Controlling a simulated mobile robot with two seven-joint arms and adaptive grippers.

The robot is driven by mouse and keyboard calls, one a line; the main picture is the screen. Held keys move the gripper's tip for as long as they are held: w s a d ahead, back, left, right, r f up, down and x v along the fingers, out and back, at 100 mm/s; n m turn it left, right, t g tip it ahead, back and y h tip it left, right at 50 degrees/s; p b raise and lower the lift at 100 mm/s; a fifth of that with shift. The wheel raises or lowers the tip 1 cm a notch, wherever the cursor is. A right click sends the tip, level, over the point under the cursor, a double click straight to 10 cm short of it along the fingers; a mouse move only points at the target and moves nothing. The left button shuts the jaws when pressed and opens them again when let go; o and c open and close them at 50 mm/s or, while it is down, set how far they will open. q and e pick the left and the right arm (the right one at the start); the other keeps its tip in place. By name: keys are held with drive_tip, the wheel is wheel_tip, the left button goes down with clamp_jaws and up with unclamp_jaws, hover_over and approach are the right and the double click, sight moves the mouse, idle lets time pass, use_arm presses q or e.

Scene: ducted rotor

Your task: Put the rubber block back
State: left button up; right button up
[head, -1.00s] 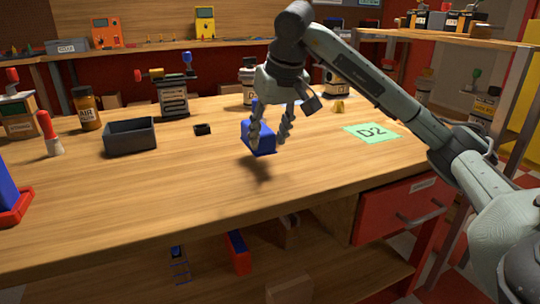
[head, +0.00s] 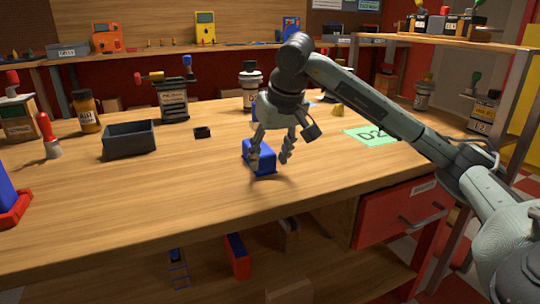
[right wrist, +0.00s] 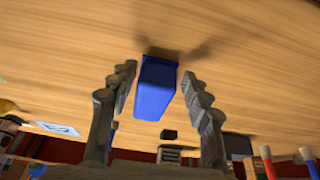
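A blue block (head: 262,160), which I take to be the rubber block, is at the front middle of the wooden table (head: 180,195), apparently resting on it. In the right wrist view the blue block (right wrist: 156,88) lies between my two fingers, with a visible gap on each side. My right gripper (head: 270,158) points down around the block and is open; it also shows in the right wrist view (right wrist: 159,78). My left gripper is not in view.
A dark open bin (head: 130,140) and a small black piece (head: 203,132) lie to the left. A green D2 card (head: 368,135) lies to the right. A red tray (head: 14,212) with an upright blue piece is at the far left. The table front is clear.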

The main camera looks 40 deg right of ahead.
drive_tip(key=shift+o, duration=0.9)
drive_tip(key=shift+r, duration=0.25)
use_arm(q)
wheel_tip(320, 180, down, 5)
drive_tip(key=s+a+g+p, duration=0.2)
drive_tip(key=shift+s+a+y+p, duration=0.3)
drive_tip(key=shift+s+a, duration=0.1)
use_arm(e)
drive_tip(key=v, duration=1.1)
drive_tip(key=shift+r, duration=0.35)
drive_tip(key=shift+s+a, duration=0.1)
